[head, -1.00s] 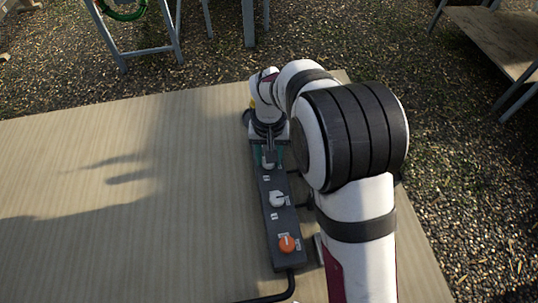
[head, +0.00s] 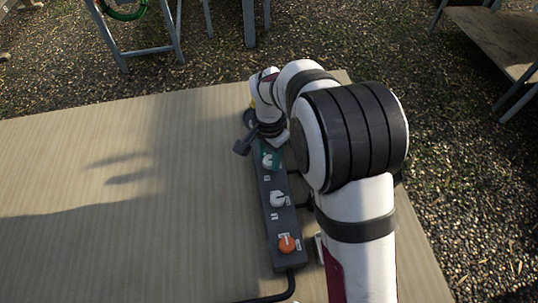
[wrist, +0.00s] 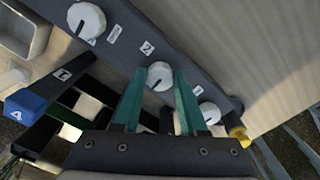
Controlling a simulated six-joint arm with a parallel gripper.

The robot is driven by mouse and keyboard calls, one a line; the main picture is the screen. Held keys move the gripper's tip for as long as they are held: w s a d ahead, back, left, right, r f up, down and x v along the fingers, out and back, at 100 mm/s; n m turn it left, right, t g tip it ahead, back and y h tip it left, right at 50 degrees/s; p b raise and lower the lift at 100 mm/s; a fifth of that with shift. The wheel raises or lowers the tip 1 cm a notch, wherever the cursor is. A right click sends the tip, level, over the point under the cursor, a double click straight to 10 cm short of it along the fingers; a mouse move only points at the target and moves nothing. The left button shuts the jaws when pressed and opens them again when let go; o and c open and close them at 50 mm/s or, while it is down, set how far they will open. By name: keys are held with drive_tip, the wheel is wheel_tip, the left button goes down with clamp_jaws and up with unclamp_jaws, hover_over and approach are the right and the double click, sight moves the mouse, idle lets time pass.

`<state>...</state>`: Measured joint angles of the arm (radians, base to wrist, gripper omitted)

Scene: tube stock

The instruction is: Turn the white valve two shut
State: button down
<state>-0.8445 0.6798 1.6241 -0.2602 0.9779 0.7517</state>
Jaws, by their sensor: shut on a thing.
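The white valve two (wrist: 160,75) is a round white knob beside a "2" label on a dark valve bar (wrist: 185,62). In the wrist view my gripper (wrist: 158,80) has its two teal fingers on either side of this knob, shut on it. In the head view the knob (head: 268,160) shows just at my gripper (head: 269,154), on the same bar (head: 283,222). I cannot read its pointer's setting clearly.
Another white knob (head: 278,198) and an orange knob (head: 287,243) sit nearer on the bar. A further white knob (wrist: 207,112) and a yellow part (wrist: 240,135) are farther along. A black rack with a blue part (wrist: 25,103) lies alongside. The table left of the bar is bare.

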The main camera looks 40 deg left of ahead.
sight(269, 160)
idle(0.4)
drive_tip(key=shift+c, duration=2.2)
unclamp_jaws()
wheel_tip(269, 160, up, 16)
drive_tip(key=shift+f, duration=0.1)
